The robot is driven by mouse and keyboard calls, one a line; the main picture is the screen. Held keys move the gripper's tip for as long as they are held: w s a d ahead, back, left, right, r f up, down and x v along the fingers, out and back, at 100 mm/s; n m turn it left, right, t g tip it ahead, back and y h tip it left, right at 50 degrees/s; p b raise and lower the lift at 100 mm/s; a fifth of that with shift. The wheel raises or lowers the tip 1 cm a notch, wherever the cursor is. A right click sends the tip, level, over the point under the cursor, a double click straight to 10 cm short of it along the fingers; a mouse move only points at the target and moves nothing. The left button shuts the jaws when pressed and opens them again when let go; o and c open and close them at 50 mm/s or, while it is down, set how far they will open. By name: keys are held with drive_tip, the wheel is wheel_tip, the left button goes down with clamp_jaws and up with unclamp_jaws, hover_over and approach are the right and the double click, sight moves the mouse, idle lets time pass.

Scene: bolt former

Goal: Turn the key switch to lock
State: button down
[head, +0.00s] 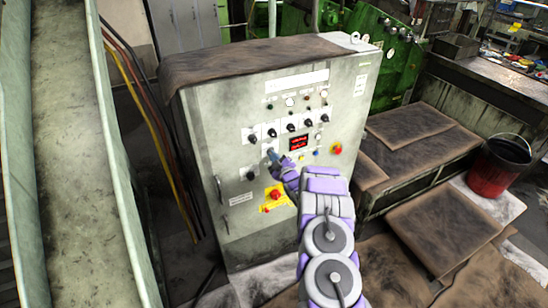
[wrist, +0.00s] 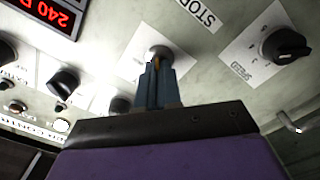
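The key switch (wrist: 159,52) shows in the wrist view as a round metal collar on a white label plate on the grey control panel. My gripper (wrist: 158,68) is right in front of it, with its two blue-grey fingers close together. A thin brownish strip, apparently the key, shows between the fingers, and they look shut on it. The fingers hide most of the key and its turn angle is unclear. In the head view my gripper (head: 271,153) reaches the panel left of the red display, and covers the switch.
The control cabinet (head: 215,115) carries several black knobs and a red display (head: 298,143). A black selector knob (wrist: 286,45) is right of the switch in the wrist view. A red stop button (head: 276,195) sits below my gripper. A red bucket (head: 498,166) stands at right.

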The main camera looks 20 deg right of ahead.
drive_tip(key=shift+f, duration=0.2)
drive_tip(key=c, duration=1.5)
unclamp_jaws()
drive_tip(key=shift+c, duration=0.2)
drive_tip(key=shift+o, duration=1.1)
drive_tip(key=shift+r, duration=0.1)
drive_tip(key=s+p, duration=0.1)
drive_tip(key=s, duration=1.6)
drive_tip(key=shift+s+d, duration=0.2)
drive_tip(key=shift+d, duration=0.2)
drive_tip(key=shift+w, duration=0.1)
